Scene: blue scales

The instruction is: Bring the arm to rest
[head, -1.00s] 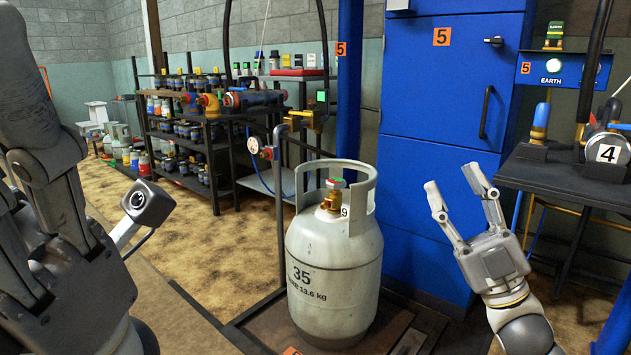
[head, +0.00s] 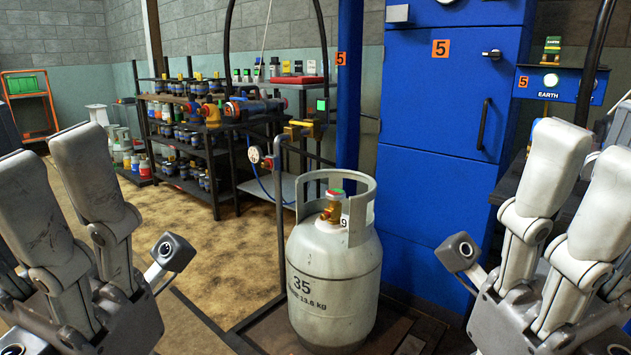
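My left gripper (head: 75,185) is at the left of the head view, close to the camera. Its two fingers point up, stand apart and hold nothing. My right gripper (head: 572,190) is at the right, also close to the camera. Its fingers point up, are spread, and nothing is between them. Both grippers are clear of the grey gas cylinder (head: 335,275), which stands upright between them. The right arm hides part of the bench behind it.
A blue cabinet (head: 440,130) stands behind the cylinder. A black shelf rack (head: 195,150) with bottles is at the back left. A gauge (head: 255,154) sits on a pipe beside the cylinder. An EARTH panel (head: 560,84) is at the right. Bare floor (head: 235,255) lies left of the cylinder.

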